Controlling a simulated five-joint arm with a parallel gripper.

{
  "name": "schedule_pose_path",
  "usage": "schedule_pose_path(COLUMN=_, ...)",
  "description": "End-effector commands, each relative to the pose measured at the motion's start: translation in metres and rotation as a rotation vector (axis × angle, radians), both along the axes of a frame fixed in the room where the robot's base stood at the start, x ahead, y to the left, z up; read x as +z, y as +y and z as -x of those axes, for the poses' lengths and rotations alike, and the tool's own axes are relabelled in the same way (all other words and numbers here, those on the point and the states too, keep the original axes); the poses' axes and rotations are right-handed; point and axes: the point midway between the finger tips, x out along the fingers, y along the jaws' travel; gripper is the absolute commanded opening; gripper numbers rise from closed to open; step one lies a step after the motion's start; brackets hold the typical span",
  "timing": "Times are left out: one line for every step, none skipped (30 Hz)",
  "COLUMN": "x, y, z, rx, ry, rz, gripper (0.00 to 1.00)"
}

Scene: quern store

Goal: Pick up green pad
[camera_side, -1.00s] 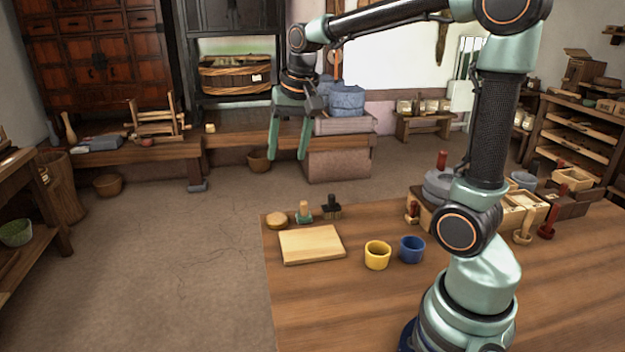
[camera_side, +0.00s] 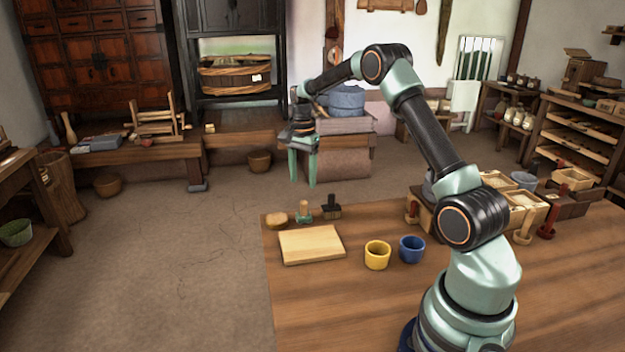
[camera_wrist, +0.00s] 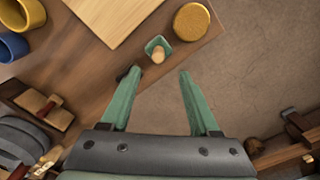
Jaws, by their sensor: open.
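The green pad (camera_side: 304,216) has a green base with an upright wooden peg handle. It stands near the table's far left corner, between a round tan pad (camera_side: 277,219) and a dark brush (camera_side: 331,210). My gripper (camera_side: 303,182) is open and empty above and just beyond the pad, with fingers pointing down. In the wrist view the green pad (camera_wrist: 153,43) lies just ahead of the gap between my fingertips (camera_wrist: 159,72). The left finger partly hides the dark brush in the wrist view.
A pale wooden board (camera_side: 312,246) lies in front of the pad. A yellow cup (camera_side: 377,257) and a blue cup (camera_side: 412,250) stand to its right. Wooden boxes (camera_side: 520,208) stand farther right. The table edge is close to the pad, with open floor beyond.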

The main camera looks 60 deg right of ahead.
Motion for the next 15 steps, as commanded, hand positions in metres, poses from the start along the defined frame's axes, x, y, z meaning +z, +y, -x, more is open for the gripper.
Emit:
schedule_pose_path(x=-0.01, y=0.001, z=0.001, rx=0.001, ry=0.004, rz=-0.002, gripper=0.62)
schedule_pose_path(x=-0.015, y=0.001, z=0.001, rx=0.001, ry=0.004, rz=-0.002, gripper=0.62)
schedule_pose_path(x=-0.021, y=0.001, z=0.001, rx=0.001, ry=0.002, rz=-0.001, gripper=0.62)
schedule_pose_path(x=-0.025, y=0.001, z=0.001, rx=0.002, ry=0.002, rz=-0.001, gripper=0.62)
schedule_pose_path(x=-0.028, y=0.001, z=0.001, rx=0.002, ry=0.002, rz=-0.001, gripper=0.62)
schedule_pose_path(x=-0.032, y=0.001, z=0.0, rx=0.002, ry=0.001, rz=-0.001, gripper=0.62)
schedule_pose_path(x=-0.034, y=0.001, z=0.0, rx=0.002, ry=0.001, rz=0.0, gripper=0.62)
schedule_pose_path(x=-0.035, y=0.001, z=0.0, rx=0.002, ry=0.0, rz=0.0, gripper=0.62)
schedule_pose_path(x=-0.037, y=0.001, z=0.0, rx=0.003, ry=0.0, rz=0.0, gripper=0.62)
schedule_pose_path(x=-0.038, y=0.001, z=0.0, rx=0.003, ry=0.0, rz=0.0, gripper=0.62)
schedule_pose_path(x=-0.04, y=0.001, z=0.001, rx=0.003, ry=0.001, rz=0.0, gripper=0.62)
schedule_pose_path(x=-0.044, y=0.001, z=0.001, rx=0.003, ry=0.001, rz=-0.001, gripper=0.62)
schedule_pose_path(x=-0.048, y=0.002, z=0.002, rx=0.003, ry=0.002, rz=-0.001, gripper=0.62)
schedule_pose_path(x=-0.052, y=0.002, z=0.002, rx=0.003, ry=0.004, rz=-0.002, gripper=0.62)
schedule_pose_path(x=-0.058, y=0.002, z=0.003, rx=0.003, ry=0.003, rz=-0.002, gripper=0.62)
